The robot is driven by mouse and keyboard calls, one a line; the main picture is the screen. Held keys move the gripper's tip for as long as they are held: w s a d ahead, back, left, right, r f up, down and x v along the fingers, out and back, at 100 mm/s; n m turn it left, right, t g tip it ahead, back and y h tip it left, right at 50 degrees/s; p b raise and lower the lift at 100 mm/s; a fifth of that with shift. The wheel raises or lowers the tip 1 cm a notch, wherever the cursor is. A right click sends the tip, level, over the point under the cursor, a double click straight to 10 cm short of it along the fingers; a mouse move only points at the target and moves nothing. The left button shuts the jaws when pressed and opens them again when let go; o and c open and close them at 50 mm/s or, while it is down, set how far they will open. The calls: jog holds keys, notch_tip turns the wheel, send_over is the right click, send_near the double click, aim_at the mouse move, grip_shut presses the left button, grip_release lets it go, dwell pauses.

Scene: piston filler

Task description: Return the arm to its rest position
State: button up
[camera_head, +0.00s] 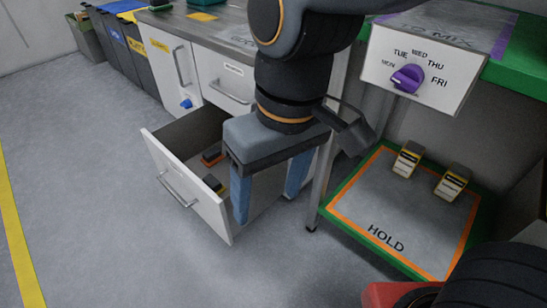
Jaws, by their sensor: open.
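My gripper (270,192) is in the middle of the head view, at the end of my dark arm. Its two blue fingers point down and are spread apart, with nothing seen between them. It hangs in front of the open drawer (181,199) and hides the drawer's right part. Whether it is above the drawer or nearer to me is hard to tell. The arm comes in from the top of the picture.
The drawer holds small dark items (212,155). To the right, a green-edged HOLD shelf (387,238) bears two small labelled items (407,159) (453,182). Above it is a day-dial panel (418,68) with a purple knob (407,78). Bins (135,60) stand at back left. Left floor is clear.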

jog(key=shift+s+d, duration=0.15)
jog(key=shift+s, duration=0.05)
jog(key=shift+r, duration=0.15)
dwell(0.3)
jog(key=shift+d+r+m+p, duration=0.1)
jog(key=shift+r+m+p, duration=0.3)
jog(key=shift+r+p, duration=0.7)
jog(key=shift+r+p, duration=0.3)
jog(key=shift+p, duration=0.1)
jog(key=d+r+m+p, duration=0.2)
jog(key=d+r+p, duration=0.4)
jog(key=r+p, duration=0.3)
jog(key=d+r+m+h+p, duration=0.1)
jog(key=d+r+p, duration=0.6)
jog(key=p, duration=0.9)
jog(key=d+r+m+p, duration=0.3)
jog(key=d+r+p, duration=0.4)
jog(key=r+p, duration=0.5)
jog(key=shift+d+r+m+h+p, duration=0.25)
jog(key=shift+r+m+h+p, duration=0.05)
jog(key=shift+r+m+p, duration=0.15)
